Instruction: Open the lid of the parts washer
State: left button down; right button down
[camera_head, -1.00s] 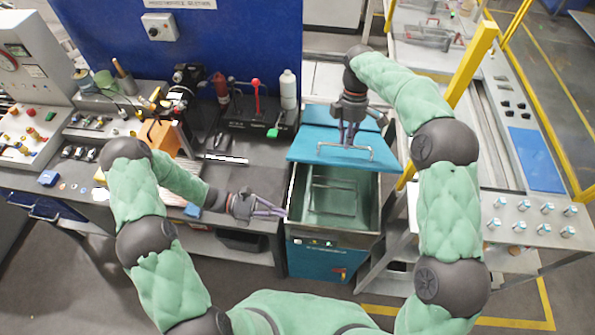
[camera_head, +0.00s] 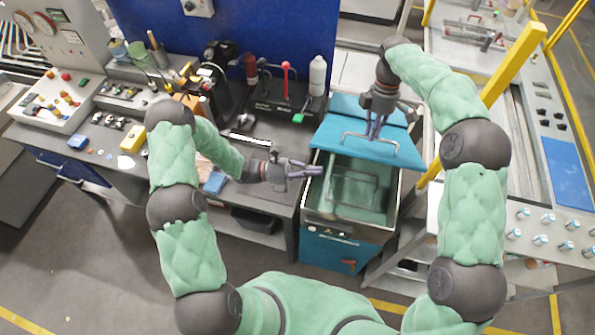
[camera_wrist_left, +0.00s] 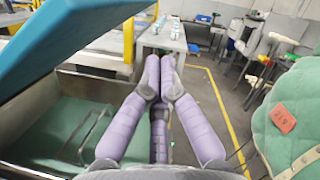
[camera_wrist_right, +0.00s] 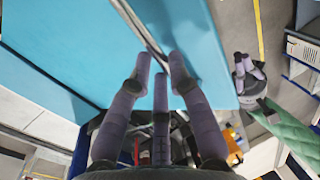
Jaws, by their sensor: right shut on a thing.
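The parts washer (camera_head: 340,248) is a teal cabinet with an open-topped metal basin, and a basket shows inside the basin. Its blue lid (camera_head: 345,133) is raised and tilted above the back of the basin; in the left wrist view the lid (camera_wrist_left: 60,45) slants over the basin. My right gripper (camera_head: 374,133) is shut on the lid's metal bar handle (camera_head: 352,139), which runs between the fingers in the right wrist view (camera_wrist_right: 160,62). My left gripper (camera_head: 320,170) is empty, its fingertips close together, at the basin's left rim below the lid.
A dark workbench (camera_head: 130,160) with a control panel, tools and a white bottle (camera_head: 317,75) stands to the left and behind. A yellow post (camera_head: 515,62) and a metal table (camera_head: 535,225) with several small parts are close on the right. Floor is clear at front left.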

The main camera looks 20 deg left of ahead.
jog(key=shift+w+d+f, duration=0.1)
jog(key=shift+w+f, duration=0.15)
pick_arm(q)
jog(key=w+r, duration=0.1)
jog(key=w+d+r, duration=0.1)
jog(key=r, duration=0.1)
jog(key=shift+w+r, duration=0.2)
